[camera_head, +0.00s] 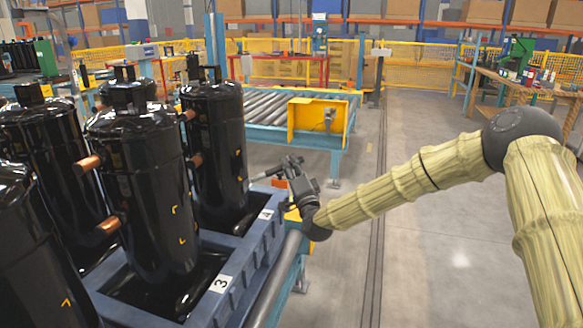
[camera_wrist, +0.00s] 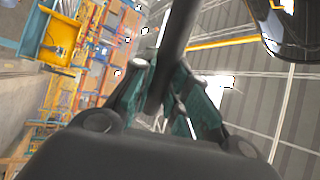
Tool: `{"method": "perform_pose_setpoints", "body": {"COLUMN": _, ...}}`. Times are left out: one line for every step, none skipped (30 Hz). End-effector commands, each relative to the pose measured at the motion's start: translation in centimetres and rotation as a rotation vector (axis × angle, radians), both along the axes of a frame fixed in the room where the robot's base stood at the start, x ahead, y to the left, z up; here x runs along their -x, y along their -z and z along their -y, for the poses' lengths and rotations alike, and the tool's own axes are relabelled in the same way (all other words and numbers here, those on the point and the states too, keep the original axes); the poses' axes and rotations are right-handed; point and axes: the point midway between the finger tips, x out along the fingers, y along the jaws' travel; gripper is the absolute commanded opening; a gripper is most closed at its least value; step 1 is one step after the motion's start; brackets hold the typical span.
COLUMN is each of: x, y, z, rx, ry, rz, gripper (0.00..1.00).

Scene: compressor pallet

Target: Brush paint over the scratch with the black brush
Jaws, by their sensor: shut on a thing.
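My gripper (camera_head: 285,170) is beside the right rear black compressor (camera_head: 215,130), at the pallet's right edge. In the wrist view my gripper (camera_wrist: 172,88) is shut on a dark, slim handle (camera_wrist: 181,35), which looks like the black brush; its bristles are out of view. The front middle compressor (camera_head: 145,190) stands upright and has small yellow corner marks on its side. A glossy black surface also shows at the top right of the wrist view (camera_wrist: 290,35). I cannot make out a scratch on any compressor.
The compressors stand in a blue pallet (camera_head: 265,240) with labels 3 and 4. Copper stubs (camera_head: 88,164) stick out from them. A roller conveyor (camera_head: 268,105) with a yellow plate (camera_head: 305,122) is behind. A workbench (camera_head: 520,85) stands at the right. The floor between is clear.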

Motion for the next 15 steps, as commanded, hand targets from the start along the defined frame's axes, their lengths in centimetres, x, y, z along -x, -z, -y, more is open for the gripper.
{"method": "perform_pose_setpoints", "body": {"x": 0.3, "y": 0.0, "z": -0.1, "rx": 0.0, "ry": -0.001, "rz": 0.0, "gripper": 0.0}}
{"method": "perform_pose_setpoints", "body": {"x": 0.5, "y": 0.0, "z": -0.2, "rx": 0.0, "ry": -0.001, "rz": 0.0, "gripper": 0.0}}
{"method": "perform_pose_setpoints", "body": {"x": 0.8, "y": 0.0, "z": -0.3, "rx": 0.0, "ry": -0.001, "rz": 0.0, "gripper": 0.0}}
{"method": "perform_pose_setpoints", "body": {"x": 1.0, "y": 0.0, "z": -0.4, "rx": 0.0, "ry": -0.001, "rz": 0.0, "gripper": 0.0}}
{"method": "perform_pose_setpoints", "body": {"x": 1.2, "y": 0.0, "z": -0.5, "rx": 0.0, "ry": -0.001, "rz": 0.0, "gripper": 0.0}}
{"method": "perform_pose_setpoints", "body": {"x": 1.4, "y": 0.0, "z": -0.6, "rx": -0.001, "ry": -0.002, "rz": -0.001, "gripper": 0.0}}
{"method": "perform_pose_setpoints", "body": {"x": 1.6, "y": 0.0, "z": -0.6, "rx": -0.001, "ry": -0.002, "rz": -0.001, "gripper": 0.0}}
{"method": "perform_pose_setpoints", "body": {"x": 1.8, "y": 0.0, "z": -0.7, "rx": -0.001, "ry": -0.002, "rz": -0.001, "gripper": 0.0}}
{"method": "perform_pose_setpoints", "body": {"x": 2.1, "y": 0.0, "z": -0.8, "rx": 0.0, "ry": -0.002, "rz": 0.0, "gripper": 0.0}}
{"method": "perform_pose_setpoints", "body": {"x": 2.2, "y": 0.0, "z": -0.8, "rx": -0.001, "ry": -0.002, "rz": 0.0, "gripper": 0.0}}
{"method": "perform_pose_setpoints", "body": {"x": 2.3, "y": -0.1, "z": -0.9, "rx": -0.001, "ry": -0.002, "rz": 0.0, "gripper": 0.0}}
{"method": "perform_pose_setpoints", "body": {"x": 2.4, "y": -0.1, "z": -0.9, "rx": -0.001, "ry": -0.002, "rz": 0.0, "gripper": 0.0}}
{"method": "perform_pose_setpoints", "body": {"x": 2.4, "y": -0.1, "z": -0.9, "rx": 0.0, "ry": 0.0, "rz": 0.001, "gripper": 0.0}}
{"method": "perform_pose_setpoints", "body": {"x": 2.5, "y": -0.1, "z": -0.9, "rx": 0.0, "ry": -0.001, "rz": 0.001, "gripper": 0.0}}
{"method": "perform_pose_setpoints", "body": {"x": 2.5, "y": -0.1, "z": -1.0, "rx": 0.0, "ry": -0.001, "rz": 0.001, "gripper": 0.0}}
